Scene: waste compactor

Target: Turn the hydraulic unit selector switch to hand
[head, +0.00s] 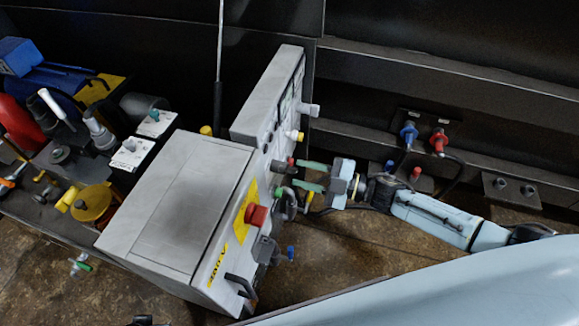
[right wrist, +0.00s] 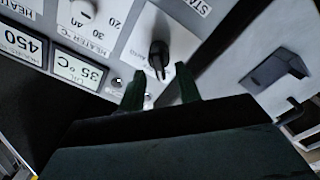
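The grey control cabinet (head: 187,190) stands in the middle of the head view, with knobs and buttons on its right-hand face. My right gripper (head: 312,176) points left at that face, its two green fingers apart. In the right wrist view, a black selector switch (right wrist: 158,56) sits on a white plate, its handle pointing down the picture. My right fingertips (right wrist: 160,88) stand open either side of the handle's lower end, with gaps visible. I cannot tell whether they reach its depth. The switch's position label is not readable. My left gripper is not in view.
The right wrist view shows a heater dial (right wrist: 82,12), a 35 °C display (right wrist: 82,70) and a black latch (right wrist: 273,73). In the head view, a red button (head: 256,215) and a black handle (head: 240,286) stick out nearby.

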